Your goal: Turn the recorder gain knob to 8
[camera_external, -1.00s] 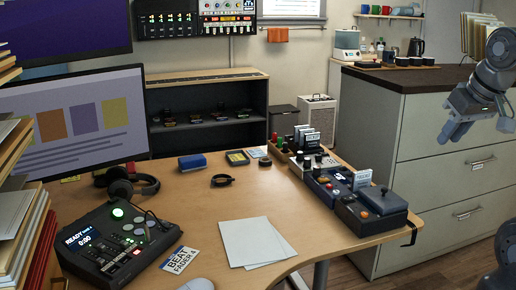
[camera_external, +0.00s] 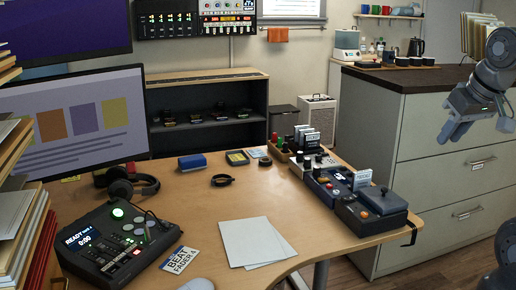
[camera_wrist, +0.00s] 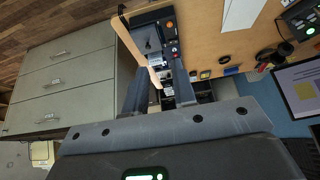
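A dark console (camera_external: 118,243) stands on the front left of the desk. Its lit screen reads READY and 0:00, and it has a green light, buttons and small knobs. A row of dark control boxes (camera_external: 352,205) with knobs and buttons runs along the desk's right edge; they also show in the wrist view (camera_wrist: 150,38). I cannot tell which knob is the recorder gain knob, and no scale is readable. My gripper (camera_external: 478,132) is in front of the cabinet, right of the desk and apart from everything. In the wrist view its fingers (camera_wrist: 157,70) are spread and empty.
Paper sheets (camera_external: 255,242), headphones (camera_external: 127,183) and a blue box (camera_external: 192,162) lie on the desk (camera_external: 210,208). Monitors and stacked books flank its left side. A drawer cabinet (camera_external: 450,130) stands at the right. The air above the desk's middle is free.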

